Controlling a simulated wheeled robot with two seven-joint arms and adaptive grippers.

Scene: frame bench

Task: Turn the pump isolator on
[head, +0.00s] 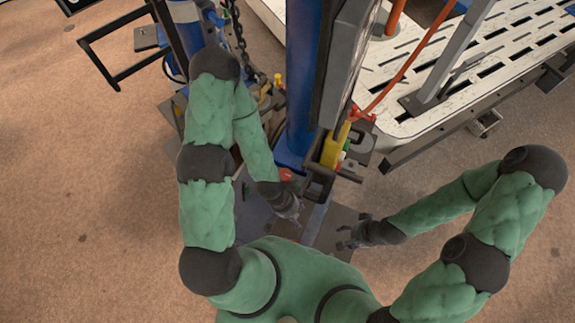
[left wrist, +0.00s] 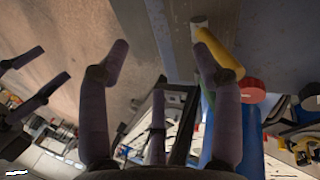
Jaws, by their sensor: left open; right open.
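I cannot tell for sure which part is the pump isolator. A red round part (head: 286,174) shows at the foot of the blue column, just beyond my left gripper (head: 290,212). In the left wrist view, a red disc (left wrist: 252,90) and a yellow bar (left wrist: 222,52) lie at the right. The yellow bar is close to the right-hand fingertip, partly behind it; contact cannot be told. My left gripper is open and empty, also in the left wrist view (left wrist: 162,48). My right gripper (head: 347,235) is open and empty, right of the left one.
The blue column (head: 300,90) and a grey panel (head: 345,60) stand ahead, with a yellow part (head: 332,150) below the panel. A slotted white bench (head: 440,70) with a red hose (head: 405,65) is at the right. Chains hang at the left. Carpet is open at far left.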

